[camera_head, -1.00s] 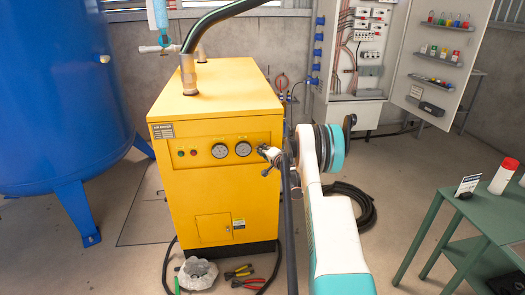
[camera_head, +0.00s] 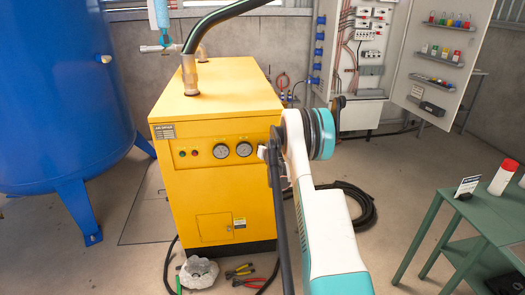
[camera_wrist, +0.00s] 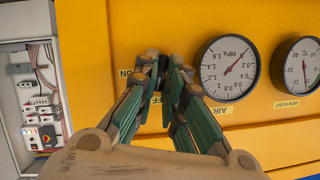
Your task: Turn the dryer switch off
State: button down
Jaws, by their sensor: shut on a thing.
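The yellow air dryer (camera_head: 215,195) stands at the middle of the head view, with small indicator lights and two round gauges on its front. My gripper (camera_wrist: 163,64) shows in the wrist view with its green fingers drawn together at the dryer's front panel. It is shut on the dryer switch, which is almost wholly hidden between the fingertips. An ON label (camera_wrist: 125,73) shows left of the fingertips, and an OFF label is partly covered by the fingers. In the head view my arm largely hides the gripper and the switch.
The air gauge (camera_wrist: 229,68) and dew point gauge (camera_wrist: 297,64) sit right of my fingers in the wrist view. A blue tank (camera_head: 60,100) stands left of the dryer, a green table (camera_head: 470,215) at right. A black hose (camera_head: 360,205) and pliers (camera_head: 240,270) lie on the floor.

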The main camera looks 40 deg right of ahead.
jog(key=shift+a+n+g+h, duration=0.1)
jog(key=shift+n+g+h, duration=0.45)
jog(key=shift+n, duration=0.45)
jog(key=c, duration=1.7)
grip_release()
jog(key=v, duration=1.2)
jog(key=shift+a+f, duration=0.1)
jog(key=shift+f, duration=0.05)
